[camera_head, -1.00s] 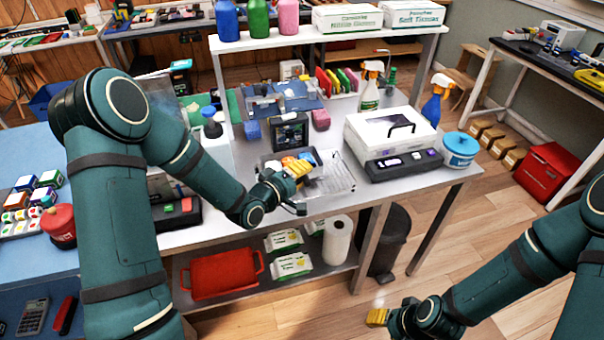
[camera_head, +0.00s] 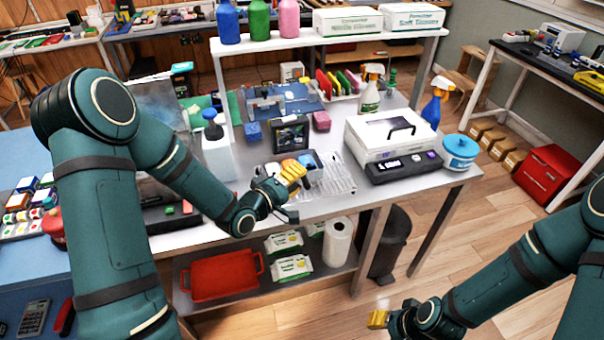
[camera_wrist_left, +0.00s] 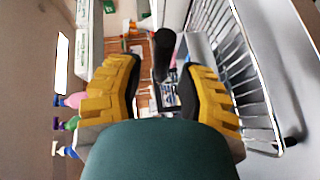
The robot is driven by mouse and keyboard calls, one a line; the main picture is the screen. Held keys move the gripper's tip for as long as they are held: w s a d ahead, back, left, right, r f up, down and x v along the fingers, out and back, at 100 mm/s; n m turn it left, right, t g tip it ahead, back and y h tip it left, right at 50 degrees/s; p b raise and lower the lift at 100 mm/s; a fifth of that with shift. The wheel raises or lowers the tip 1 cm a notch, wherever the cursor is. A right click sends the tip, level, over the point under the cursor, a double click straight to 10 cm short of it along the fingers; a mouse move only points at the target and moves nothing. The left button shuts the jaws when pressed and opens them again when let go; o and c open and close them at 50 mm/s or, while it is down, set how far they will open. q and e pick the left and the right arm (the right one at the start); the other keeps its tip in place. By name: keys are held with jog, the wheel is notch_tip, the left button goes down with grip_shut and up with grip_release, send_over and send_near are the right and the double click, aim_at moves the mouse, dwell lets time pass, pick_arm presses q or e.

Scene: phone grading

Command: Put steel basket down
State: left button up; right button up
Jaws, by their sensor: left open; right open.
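The steel basket (camera_head: 336,178) is a wire basket on the grey bench top, near its front edge, left of the white case. Its wire side (camera_wrist_left: 240,70) also shows at the right of the left wrist view, beside my left gripper's fingers. My left gripper (camera_head: 292,172) is at the basket's left end, with its yellow fingers apart. In the left wrist view the left gripper (camera_wrist_left: 160,90) is open, with a dark rounded thing seen beyond the gap. My right gripper (camera_head: 378,319) is open and low over the floor, far from the basket.
A dark framed device (camera_head: 291,135) stands behind the gripper. A red tray (camera_head: 222,277) and paper roll (camera_head: 338,242) are on the lower shelf.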

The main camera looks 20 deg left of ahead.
pick_arm(q)
jog(key=v, duration=0.9)
jog(key=s+d+f+m+g+y, duration=0.1)
jog(key=d+f+m+g, duration=0.15)
jog(key=f, duration=0.35)
jog(key=s+d+f+m+g, duration=0.1)
jog(key=s+d+f+g, duration=0.15)
jog(key=f, duration=0.25)
jog(key=s+d+f+m+g+y, duration=0.1)
jog(key=s+d+f+m+g, duration=0.5)
jog(key=s+d+f+g, duration=0.2)
jog(key=s+f, duration=0.1)
jog(key=s, duration=0.1)
jog(key=shift+s+f+p, duration=0.15)
jog(key=shift+s+p, duration=0.1)
jog(key=shift+p, duration=0.1)
jog(key=shift+y, duration=0.3)
